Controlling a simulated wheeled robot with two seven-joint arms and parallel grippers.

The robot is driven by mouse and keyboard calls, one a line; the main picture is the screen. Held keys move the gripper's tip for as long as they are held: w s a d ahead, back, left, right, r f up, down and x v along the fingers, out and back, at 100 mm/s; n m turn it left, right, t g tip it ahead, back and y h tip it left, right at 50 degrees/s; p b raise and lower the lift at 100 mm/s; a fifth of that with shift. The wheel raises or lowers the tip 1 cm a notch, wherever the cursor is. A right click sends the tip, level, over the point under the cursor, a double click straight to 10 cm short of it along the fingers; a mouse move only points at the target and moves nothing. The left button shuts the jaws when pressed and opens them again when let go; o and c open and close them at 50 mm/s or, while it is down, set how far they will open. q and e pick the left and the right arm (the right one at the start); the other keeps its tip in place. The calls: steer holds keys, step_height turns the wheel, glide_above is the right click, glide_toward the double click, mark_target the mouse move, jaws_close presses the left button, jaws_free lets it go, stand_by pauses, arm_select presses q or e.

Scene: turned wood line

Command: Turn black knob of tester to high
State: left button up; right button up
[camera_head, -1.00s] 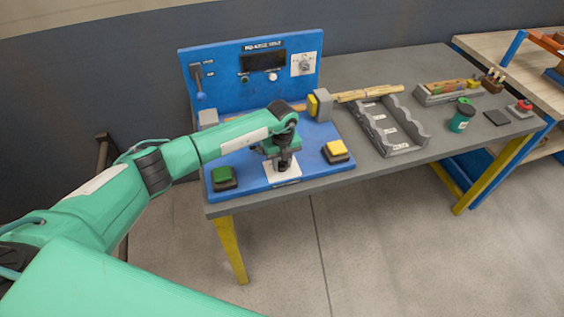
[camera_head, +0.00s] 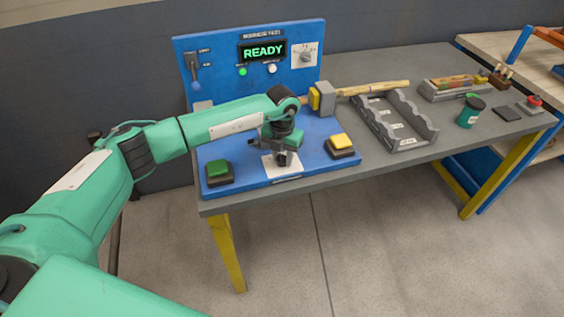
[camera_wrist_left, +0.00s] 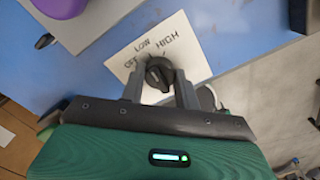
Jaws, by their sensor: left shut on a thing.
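The blue tester (camera_head: 220,113) stands on the grey table, with a base and an upright back panel. The black knob (camera_wrist_left: 158,74) sits on a white plate (camera_wrist_left: 186,45) marked OFF, LOW and HIGH; the plate also shows on the base in the head view (camera_head: 270,169). My left gripper (camera_head: 283,158) is over the plate from above and shut on the knob, one finger on each side in the left wrist view (camera_wrist_left: 159,88). The knob's exact pointing is hard to tell. The display (camera_head: 263,52) reads READY in green. My right gripper is not in view.
A green button (camera_head: 218,168) and a yellow button (camera_head: 340,142) flank the plate. The back panel has a lever (camera_head: 196,72), a lit green lamp (camera_head: 242,72) and a dial (camera_head: 304,55).

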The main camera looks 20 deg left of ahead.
arm_select(q)
steer(key=m+b, duration=0.4)
steer(key=m, duration=0.1)
steer(key=shift+f+b, duration=0.1)
steer(key=shift+b, duration=0.25)
steer(key=shift+m+b, duration=0.45)
steer(key=shift+m, duration=0.35)
steer(key=shift+m+b, duration=0.4)
steer(key=shift+m, duration=0.2)
steer(key=shift+r, duration=0.2)
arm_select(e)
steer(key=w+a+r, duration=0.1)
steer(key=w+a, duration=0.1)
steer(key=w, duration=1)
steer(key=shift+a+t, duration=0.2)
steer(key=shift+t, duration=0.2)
arm_select(q)
steer(key=shift+m, duration=0.3)
steer(key=o, duration=1)
